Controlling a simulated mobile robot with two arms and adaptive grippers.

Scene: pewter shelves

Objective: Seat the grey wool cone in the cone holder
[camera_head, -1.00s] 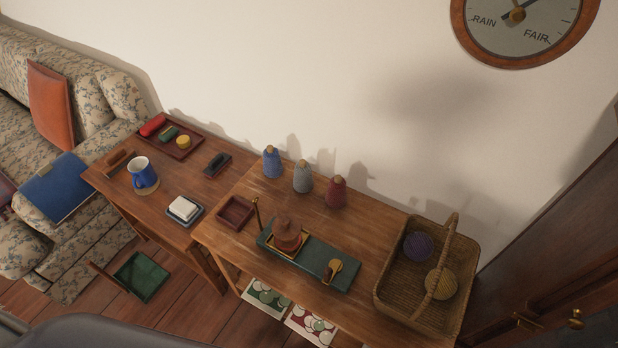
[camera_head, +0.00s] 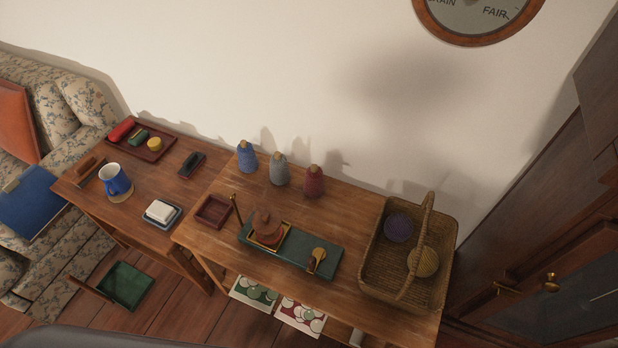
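The grey wool cone (camera_head: 279,170) stands upright at the back of the wooden table, near the wall. A blue cone (camera_head: 247,158) stands to its left and a dark red cone (camera_head: 313,182) to its right. In front of them lies a long green base (camera_head: 296,258) with a brass-edged square that bears a stepped reddish-brown piece (camera_head: 267,228). This may be the cone holder, but I cannot tell for sure. A thin upright rod (camera_head: 237,208) stands at its left end. A round brass part with a handle (camera_head: 317,258) sits towards its right end. Neither gripper shows.
A wicker basket (camera_head: 375,277) with a purple ball and a yellow ball fills the table's right end. A small empty red-brown tray (camera_head: 213,211) sits left of the base. A lower table with a blue mug (camera_head: 115,180) adjoins on the left. Dark cabinet doors stand at right.

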